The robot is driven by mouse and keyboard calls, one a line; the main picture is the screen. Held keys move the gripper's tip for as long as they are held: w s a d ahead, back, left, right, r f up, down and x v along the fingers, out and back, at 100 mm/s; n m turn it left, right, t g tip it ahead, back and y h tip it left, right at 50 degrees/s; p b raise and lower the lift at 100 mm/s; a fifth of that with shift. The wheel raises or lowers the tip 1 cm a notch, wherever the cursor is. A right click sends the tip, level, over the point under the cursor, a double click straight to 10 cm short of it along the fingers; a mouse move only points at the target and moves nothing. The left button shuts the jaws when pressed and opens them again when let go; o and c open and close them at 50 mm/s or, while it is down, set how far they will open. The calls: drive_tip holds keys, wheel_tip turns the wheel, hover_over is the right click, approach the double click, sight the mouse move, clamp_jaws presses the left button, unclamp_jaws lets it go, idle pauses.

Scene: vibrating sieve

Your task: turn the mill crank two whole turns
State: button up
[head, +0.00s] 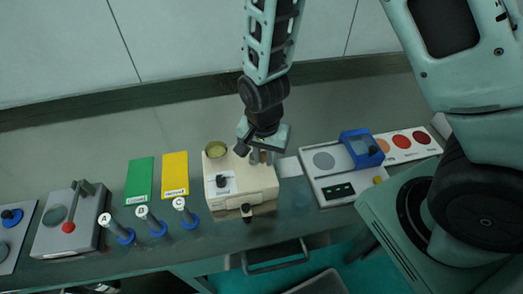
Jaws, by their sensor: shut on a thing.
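The mill appears to be the cream box (258,188) in the middle of the bench, with a round brass-coloured cup (215,149) at its back left. A black knob (222,182) sits on a white plate on its top, and another dark knob (246,210) is at its front. My gripper (262,157) reaches down from above over the box's back right part. It is shut on what looks like the mill crank's handle. The crank itself is mostly hidden by my gripper, so its angle cannot be told.
At right are a white device (325,186) with a blue box (361,148) and a colour-dot panel (422,150).

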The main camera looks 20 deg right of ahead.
drive_tip(key=shift+s+a+f, duration=0.15)
drive_tip(key=shift+s+a, duration=0.15)
drive_tip(key=shift+a, duration=0.45)
drive_tip(key=shift+w+a, duration=0.1)
drive_tip(key=shift+w, duration=0.1)
drive_tip(key=shift+w+a+r+p, duration=0.25)
drive_tip(key=shift+w+a+p, duration=0.15)
drive_tip(key=shift+a+p, duration=0.1)
drive_tip(key=shift+w+a, duration=0.15)
drive_tip(key=shift+w+a+f, duration=0.1)
drive_tip(key=shift+w+a, duration=0.45)
drive_tip(key=shift+a, duration=0.1)
